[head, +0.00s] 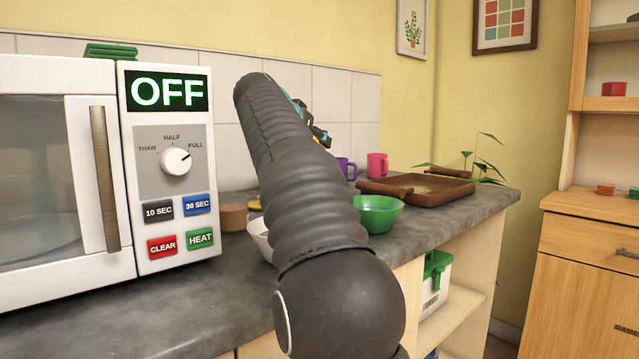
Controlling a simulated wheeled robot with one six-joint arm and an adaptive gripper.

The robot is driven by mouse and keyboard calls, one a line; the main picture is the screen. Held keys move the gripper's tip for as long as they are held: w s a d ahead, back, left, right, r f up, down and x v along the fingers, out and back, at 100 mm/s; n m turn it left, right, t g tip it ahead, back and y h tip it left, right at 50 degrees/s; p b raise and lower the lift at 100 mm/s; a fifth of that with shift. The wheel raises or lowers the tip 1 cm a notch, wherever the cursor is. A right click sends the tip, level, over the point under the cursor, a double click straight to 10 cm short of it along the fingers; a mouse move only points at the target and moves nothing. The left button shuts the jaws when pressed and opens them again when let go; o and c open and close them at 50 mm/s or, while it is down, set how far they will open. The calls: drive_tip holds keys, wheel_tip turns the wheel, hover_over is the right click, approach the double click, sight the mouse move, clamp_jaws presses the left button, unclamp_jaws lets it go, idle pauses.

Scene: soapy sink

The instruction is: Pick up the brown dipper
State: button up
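No object in the head view is clearly a brown dipper. A small round tan-brown object (234,216) sits on the counter just right of the microwave; I cannot tell if it is the dipper. A brown wooden tray (450,186) with handles lies at the counter's right end. My arm rises across the middle of the view and hides part of the counter.
A white microwave (165,160) reading OFF fills the left. A green bowl (378,212), a white bowl (260,238) partly behind my arm, a purple mug (345,168) and a pink mug (377,165) stand on the grey counter (190,305). Its front left is clear.

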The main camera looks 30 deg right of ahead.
drive_tip(key=shift+f+x, duration=0.15)
drive_tip(key=shift+x, duration=1.25)
drive_tip(key=shift+f+x, duration=0.15)
drive_tip(key=shift+x, duration=1.2)
drive_tip(key=shift+a, duration=0.2)
clamp_jaws()
